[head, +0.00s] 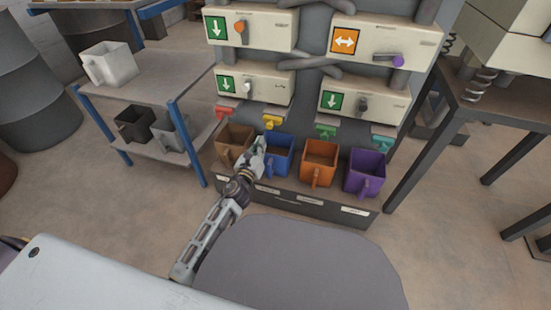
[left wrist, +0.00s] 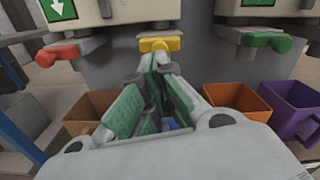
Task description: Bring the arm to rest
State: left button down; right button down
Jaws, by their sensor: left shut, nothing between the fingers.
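My left gripper (head: 259,147) reaches in from the lower left and is shut and empty. In the head view its tip is by the left side of the blue bin (head: 280,158). In the left wrist view my left gripper (left wrist: 153,75) has its green-padded fingers pointing at the yellow lever (left wrist: 161,44). I cannot tell whether they touch it. The blue bin is mostly hidden behind the fingers there. My right gripper is not in view.
Brown (head: 235,143), orange (head: 319,163) and purple (head: 364,175) bins flank the blue one. Red (head: 226,112), green (head: 326,131) and teal (head: 383,143) levers hang above. A shelf table (head: 150,88) stands left, a metal table (head: 490,98) right.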

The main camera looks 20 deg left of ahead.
pick_arm(q)
jog(key=shift+s, duration=0.65)
